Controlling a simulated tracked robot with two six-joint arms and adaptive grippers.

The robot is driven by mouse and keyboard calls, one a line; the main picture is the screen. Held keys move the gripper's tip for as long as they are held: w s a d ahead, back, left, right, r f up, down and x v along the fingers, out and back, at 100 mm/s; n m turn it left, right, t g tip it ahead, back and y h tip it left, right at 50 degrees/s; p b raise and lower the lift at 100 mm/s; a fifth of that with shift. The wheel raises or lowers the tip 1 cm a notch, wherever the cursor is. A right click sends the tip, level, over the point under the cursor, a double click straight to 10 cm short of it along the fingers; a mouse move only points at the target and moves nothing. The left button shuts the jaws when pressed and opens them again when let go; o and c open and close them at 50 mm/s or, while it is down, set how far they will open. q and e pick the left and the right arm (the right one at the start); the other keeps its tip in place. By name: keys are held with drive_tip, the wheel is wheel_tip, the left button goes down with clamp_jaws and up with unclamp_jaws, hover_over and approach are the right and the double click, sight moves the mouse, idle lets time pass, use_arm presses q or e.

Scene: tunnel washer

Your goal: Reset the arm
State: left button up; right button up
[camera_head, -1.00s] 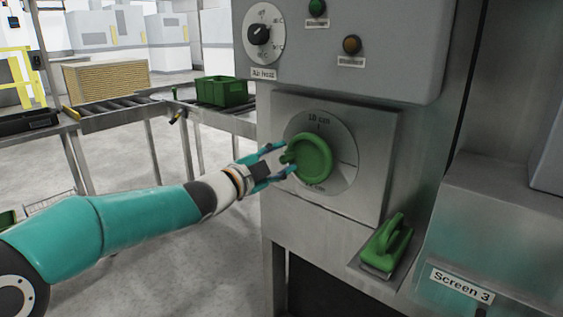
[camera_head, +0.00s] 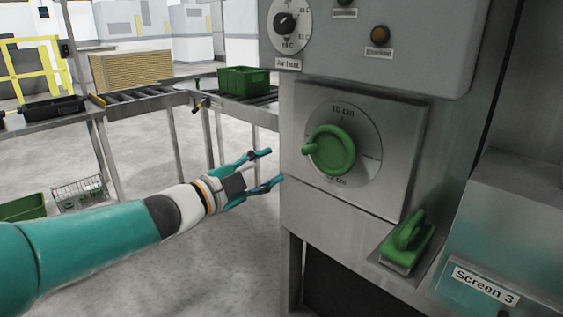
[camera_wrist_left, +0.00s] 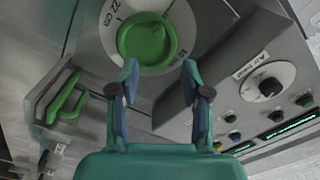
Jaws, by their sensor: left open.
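My left gripper (camera_head: 270,169) is open and empty, left of the machine panel and apart from it. In the left wrist view its two fingers (camera_wrist_left: 160,75) stand apart with nothing between them. The green round knob (camera_head: 331,150) sits on a dial plate marked in cm on the grey machine, to the right of my fingertips. The knob also shows in the left wrist view (camera_wrist_left: 147,40), beyond the fingertips. My right gripper is in neither view.
A green handled tool (camera_head: 408,243) rests on a small ledge below right of the dial. A smaller black dial (camera_head: 285,24) is above. A roller conveyor with a green crate (camera_head: 243,81) stands behind left. Open floor lies below my left arm.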

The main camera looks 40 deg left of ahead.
use_arm(q)
drive_tip(key=shift+s, duration=0.45)
drive_tip(key=shift+d, duration=0.1)
